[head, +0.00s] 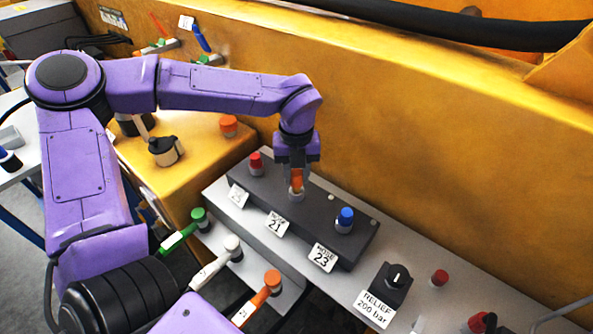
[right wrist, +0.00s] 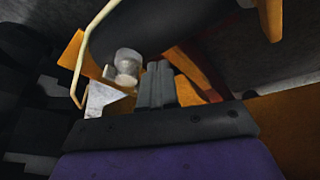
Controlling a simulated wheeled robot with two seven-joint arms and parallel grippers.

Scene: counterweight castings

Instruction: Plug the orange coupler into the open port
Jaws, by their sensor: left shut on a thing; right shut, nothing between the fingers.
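The orange coupler (head: 297,179) is between the fingers of my left gripper (head: 297,168), which points down and is shut on it. The coupler is upright at the pale middle port (head: 296,194) of the dark manifold block (head: 262,198). Its lower end meets or hovers just over this port; I cannot tell how deep it sits. A red coupler (head: 255,164) stands at the block's left and a blue coupler (head: 345,220) at its right. My right gripper (right wrist: 158,85) is shut and empty in the right wrist view, away from the block.
Green (head: 198,218), white (head: 232,247) and orange (head: 272,282) handled levers stand in front of the block. A black relief knob (head: 390,285) and a red cap (head: 439,278) are to the right. The yellow wall (head: 430,140) rises close behind.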

